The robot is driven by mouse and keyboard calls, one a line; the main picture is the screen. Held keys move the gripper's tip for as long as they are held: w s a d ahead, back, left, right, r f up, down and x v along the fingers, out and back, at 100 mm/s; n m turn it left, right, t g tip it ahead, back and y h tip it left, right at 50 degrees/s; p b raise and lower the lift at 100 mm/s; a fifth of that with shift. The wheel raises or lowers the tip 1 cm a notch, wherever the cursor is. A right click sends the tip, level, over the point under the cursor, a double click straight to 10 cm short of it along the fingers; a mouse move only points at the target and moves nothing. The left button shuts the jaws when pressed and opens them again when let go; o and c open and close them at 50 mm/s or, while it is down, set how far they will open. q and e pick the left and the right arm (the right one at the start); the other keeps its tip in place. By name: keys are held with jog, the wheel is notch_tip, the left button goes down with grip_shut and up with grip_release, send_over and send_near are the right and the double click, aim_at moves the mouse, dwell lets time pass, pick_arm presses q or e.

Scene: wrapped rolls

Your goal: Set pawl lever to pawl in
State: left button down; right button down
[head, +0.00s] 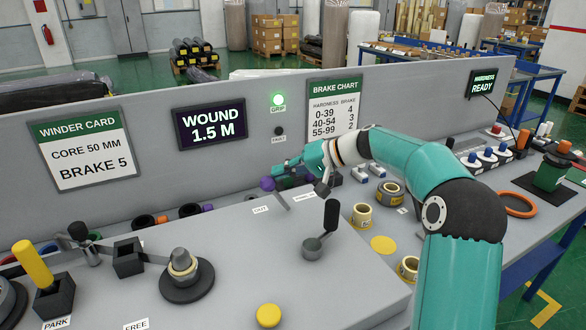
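The pawl lever shows as a purple knob (267,184) with a thin grey arm, on the grey deck in front of the upright panel. The knob lies close to the "OUT" label (260,210); a second small label (304,196), partly covered and hard to read, is to its right. My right gripper (280,175) reaches in from the right, its teal fingers just beside and above the knob. Whether the fingers touch or grip the knob is unclear, and the lever's pivot is partly hidden. My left gripper is not in view.
A black-handled crank (331,218) stands on the deck just right of the pawl lever. A yellow-handled lever (35,265) by a "PARK" label and a hub (183,268) are at left. Tape rolls (362,215) lie at right. The panel (230,170) rises behind.

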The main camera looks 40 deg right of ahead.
jog(key=w+d+r+p+v, duration=0.1)
jog(key=v, duration=1.1)
jog(key=shift+d+r, duration=0.25)
jog(key=shift+d, duration=0.15)
